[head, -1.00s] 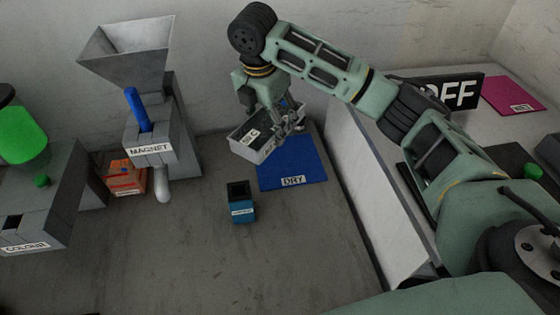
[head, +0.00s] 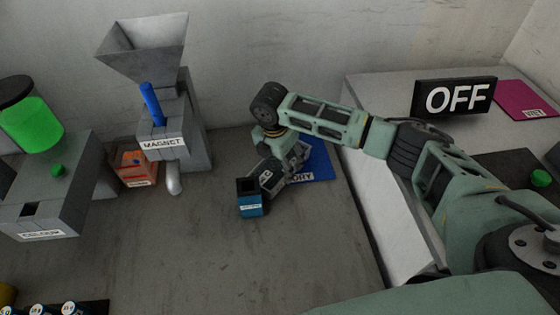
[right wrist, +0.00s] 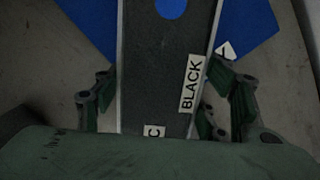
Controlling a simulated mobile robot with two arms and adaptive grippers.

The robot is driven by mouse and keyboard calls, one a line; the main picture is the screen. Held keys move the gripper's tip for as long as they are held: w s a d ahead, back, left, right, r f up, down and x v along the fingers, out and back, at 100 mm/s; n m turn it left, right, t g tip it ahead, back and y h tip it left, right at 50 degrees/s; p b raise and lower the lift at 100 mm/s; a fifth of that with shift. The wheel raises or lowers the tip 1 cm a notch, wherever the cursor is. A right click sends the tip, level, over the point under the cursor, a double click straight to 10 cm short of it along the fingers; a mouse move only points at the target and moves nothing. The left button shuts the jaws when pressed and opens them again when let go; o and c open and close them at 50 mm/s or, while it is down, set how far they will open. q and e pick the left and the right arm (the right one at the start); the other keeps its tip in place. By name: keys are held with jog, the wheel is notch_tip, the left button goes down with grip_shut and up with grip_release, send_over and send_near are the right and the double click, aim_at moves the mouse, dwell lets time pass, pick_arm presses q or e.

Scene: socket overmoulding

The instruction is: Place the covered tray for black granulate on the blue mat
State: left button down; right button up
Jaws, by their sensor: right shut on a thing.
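The covered tray for black granulate (right wrist: 150,75) is long, with a dark lid, a blue dot and a label reading BLACK. My right gripper (right wrist: 165,100) is shut on it, one finger on each side. In the head view the tray (head: 267,174) shows partly under my right gripper (head: 290,172), at the left part of the blue mat (head: 322,160), labelled DRY. In the right wrist view the mat (right wrist: 250,30) lies beneath the tray and shows on both sides of it. I cannot tell whether the tray touches the mat. My left gripper is not in view.
A small blue container (head: 251,205) with a dark opening stands close by the tray's left end. The magnet hopper machine (head: 165,145) and an orange box (head: 134,168) stand further left. A raised white bench (head: 375,165) borders the right side.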

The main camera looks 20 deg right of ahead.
aim_at(276, 165)
jog(key=shift+f, duration=0.1)
jog(key=o, duration=1.6)
jog(key=shift+o, duration=0.2)
notch_tip(276, 165, up, 12)
jog(key=s+a, duration=0.1)
jog(key=shift+a+b, duration=0.35)
jog(key=shift+b, duration=0.1)
